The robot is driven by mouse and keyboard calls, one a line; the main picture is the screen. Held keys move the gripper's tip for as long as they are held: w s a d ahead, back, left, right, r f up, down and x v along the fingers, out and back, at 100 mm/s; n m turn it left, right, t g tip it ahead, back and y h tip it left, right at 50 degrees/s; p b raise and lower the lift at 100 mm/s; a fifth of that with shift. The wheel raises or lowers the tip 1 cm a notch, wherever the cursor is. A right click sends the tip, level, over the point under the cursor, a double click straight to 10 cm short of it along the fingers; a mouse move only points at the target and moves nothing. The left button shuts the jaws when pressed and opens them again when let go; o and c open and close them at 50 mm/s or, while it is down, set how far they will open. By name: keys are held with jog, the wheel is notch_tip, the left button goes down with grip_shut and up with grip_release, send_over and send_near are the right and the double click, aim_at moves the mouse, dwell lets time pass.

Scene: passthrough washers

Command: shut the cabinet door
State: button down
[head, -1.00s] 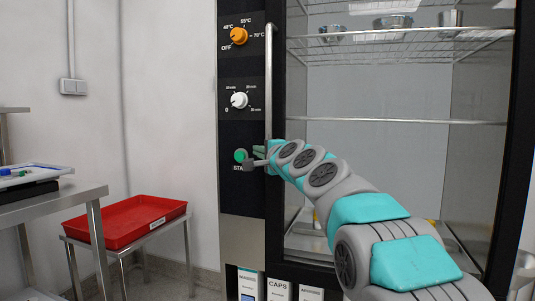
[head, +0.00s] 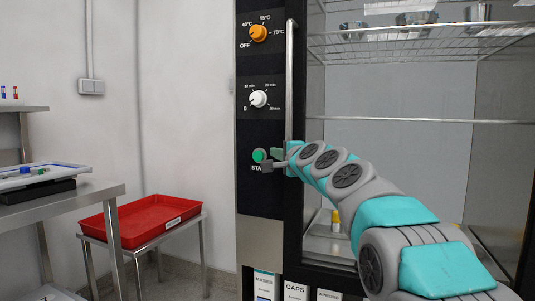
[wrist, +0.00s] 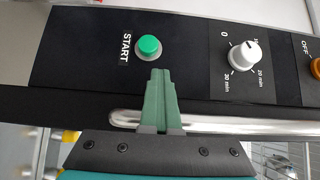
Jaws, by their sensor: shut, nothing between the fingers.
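The cabinet door (head: 295,215) has a dark frame around clear glass and a long upright metal handle (head: 289,80). Its frame looks about flush with the control panel (head: 258,190); I see no clear gap. My gripper (head: 267,163) is shut and empty, with its tips at the green START button (head: 259,155) left of the handle. In the wrist view the green fingers (wrist: 160,75) are together just below the button (wrist: 149,47), and the handle (wrist: 225,126) runs behind them. I cannot tell whether the tips touch the panel. My arm hides part of the door.
Wire shelves (head: 420,45) with metal bowls show through the glass. A red tray (head: 140,220) stands on a low metal table at left, beside a higher steel table (head: 100,195). Labelled binders (head: 295,288) stand below the panel.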

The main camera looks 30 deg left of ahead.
jog(key=s+d+b, duration=0.1)
jog(key=s+b, duration=0.1)
jog(key=s, duration=1.1)
jog(key=shift+d+r, duration=0.35)
jog(key=shift+r, duration=0.1)
